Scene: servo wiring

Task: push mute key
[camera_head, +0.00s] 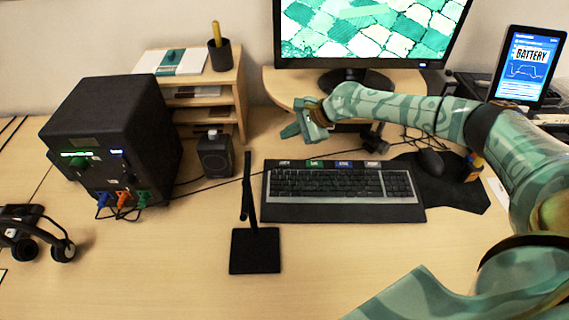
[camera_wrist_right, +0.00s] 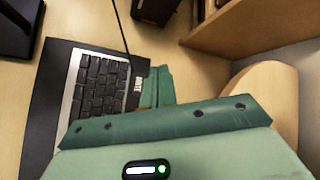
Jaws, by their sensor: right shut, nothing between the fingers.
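The black and grey keyboard (camera_head: 340,190) lies on the desk, with a row of labelled keys along its back edge. In the right wrist view the labelled key (camera_wrist_right: 137,86) shows just left of my fingers. My right gripper (camera_head: 290,132) is shut and empty, above and behind the keyboard's back left corner. It also shows in the right wrist view (camera_wrist_right: 158,85). My left gripper is out of view.
A microphone stand (camera_head: 255,250) is left of the keyboard, and a small black speaker (camera_head: 215,157) is behind it. A monitor (camera_head: 370,30) stands at the back. A mouse (camera_head: 431,162) lies right.

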